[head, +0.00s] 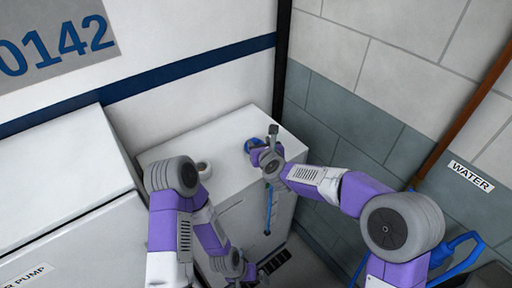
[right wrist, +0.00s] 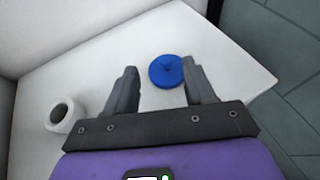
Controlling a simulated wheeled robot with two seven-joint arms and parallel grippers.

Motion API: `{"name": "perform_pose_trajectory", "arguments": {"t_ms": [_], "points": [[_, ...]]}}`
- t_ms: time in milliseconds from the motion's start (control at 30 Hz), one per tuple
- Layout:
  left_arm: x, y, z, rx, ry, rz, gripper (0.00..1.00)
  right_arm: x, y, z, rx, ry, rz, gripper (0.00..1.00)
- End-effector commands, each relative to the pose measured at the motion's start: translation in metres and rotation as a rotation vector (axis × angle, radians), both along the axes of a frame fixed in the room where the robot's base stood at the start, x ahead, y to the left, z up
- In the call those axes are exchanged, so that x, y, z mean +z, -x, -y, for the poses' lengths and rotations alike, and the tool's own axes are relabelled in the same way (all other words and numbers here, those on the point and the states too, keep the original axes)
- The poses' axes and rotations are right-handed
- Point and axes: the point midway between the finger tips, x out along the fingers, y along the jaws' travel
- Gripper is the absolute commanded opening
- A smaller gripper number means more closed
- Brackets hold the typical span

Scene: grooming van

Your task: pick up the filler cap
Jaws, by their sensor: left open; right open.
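The blue filler cap (head: 252,144) lies on top of the white cabinet (head: 232,128), near its back right part. It also shows in the right wrist view (right wrist: 166,71) as a round disc with a raised grip. My right gripper (head: 265,146) is open above the cabinet top, beside the cap in the head view. In the right wrist view, the cap shows between the fingertips (right wrist: 161,82), closer to the right finger, and nothing is gripped. My left gripper (head: 252,274) is open, low in front of the cabinet, partly hidden by its own wrist.
A white round neck (head: 203,169) stands on the cabinet top, left of the cap; it also shows in the right wrist view (right wrist: 62,115). A block wall (head: 350,125) closes the right side. A blue hose (head: 468,246) hangs at the lower right. A larger white unit (head: 60,180) stands left.

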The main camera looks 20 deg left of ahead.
Motion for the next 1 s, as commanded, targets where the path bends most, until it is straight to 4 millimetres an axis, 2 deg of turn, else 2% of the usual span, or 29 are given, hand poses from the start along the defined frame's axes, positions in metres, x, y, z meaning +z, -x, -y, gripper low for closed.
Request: {"name": "perform_pose_trajectory", "arguments": {"t_ms": [33,200,367,1000], "points": [[-0.012,0.000,0.000,0.000,0.000,0.001,1.00,-0.013,0.000,0.001,-0.001,0.001,-0.001,0.54],[-0.025,0.000,0.000,0.000,0.000,0.001,1.00,-0.026,0.000,0.000,-0.001,0.002,0.000,0.54],[-0.024,0.000,0.000,0.000,0.000,0.001,1.00,-0.030,-0.008,-0.004,0.000,0.001,-0.002,0.54],[-0.015,0.000,0.000,0.000,0.000,0.001,1.00,-0.059,-0.058,-0.033,0.001,0.002,0.000,0.54]]}}
